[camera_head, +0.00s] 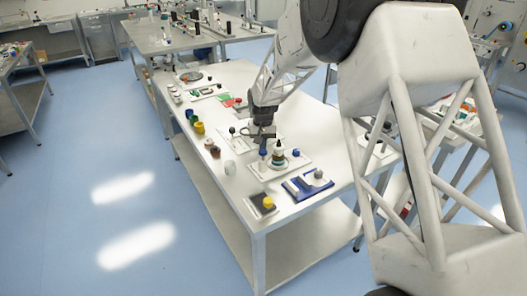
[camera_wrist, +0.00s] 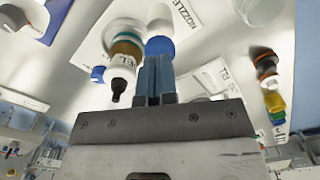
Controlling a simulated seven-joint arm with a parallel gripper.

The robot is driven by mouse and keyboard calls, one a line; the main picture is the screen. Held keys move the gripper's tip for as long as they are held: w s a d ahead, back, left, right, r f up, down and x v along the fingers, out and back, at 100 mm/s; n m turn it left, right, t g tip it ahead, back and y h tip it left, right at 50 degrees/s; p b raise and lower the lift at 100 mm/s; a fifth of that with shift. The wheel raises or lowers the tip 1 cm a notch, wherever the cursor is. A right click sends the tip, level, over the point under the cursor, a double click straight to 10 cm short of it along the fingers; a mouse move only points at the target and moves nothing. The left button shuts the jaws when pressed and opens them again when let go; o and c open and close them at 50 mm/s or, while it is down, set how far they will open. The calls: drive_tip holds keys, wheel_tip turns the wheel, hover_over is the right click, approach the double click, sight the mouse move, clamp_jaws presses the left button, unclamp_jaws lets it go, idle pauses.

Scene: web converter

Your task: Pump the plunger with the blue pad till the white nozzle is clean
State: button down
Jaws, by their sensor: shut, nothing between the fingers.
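The blue pad (camera_head: 263,152) is on a small upright plunger at the left of a white plate (camera_head: 296,166). It also shows in the wrist view (camera_wrist: 160,46), with a white part (camera_wrist: 160,13) below it. My gripper (camera_head: 262,139) points down right over the pad. Its fingers (camera_wrist: 155,72) are closed together, and the tips appear at the pad; I cannot tell whether they touch. Beside it stands a banded white nozzle unit (camera_head: 278,151). In the wrist view the white nozzle (camera_wrist: 122,63) has a dark tip (camera_wrist: 117,91).
A blue knob (camera_head: 296,153) stands right of the nozzle unit. A blue tray (camera_head: 308,184) and a dark pad with a yellow knob (camera_head: 267,202) lie nearer the table's front edge. Several small jars (camera_head: 199,127) line the left edge.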

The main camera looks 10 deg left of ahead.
drive_tip(key=shift+f, duration=1.65)
drive_tip(key=shift+r, duration=2.25)
drive_tip(key=shift+r, duration=0.1)
wheel_tip(320, 180, up, 6)
drive_tip(key=shift+f, duration=0.1)
idle(0.6)
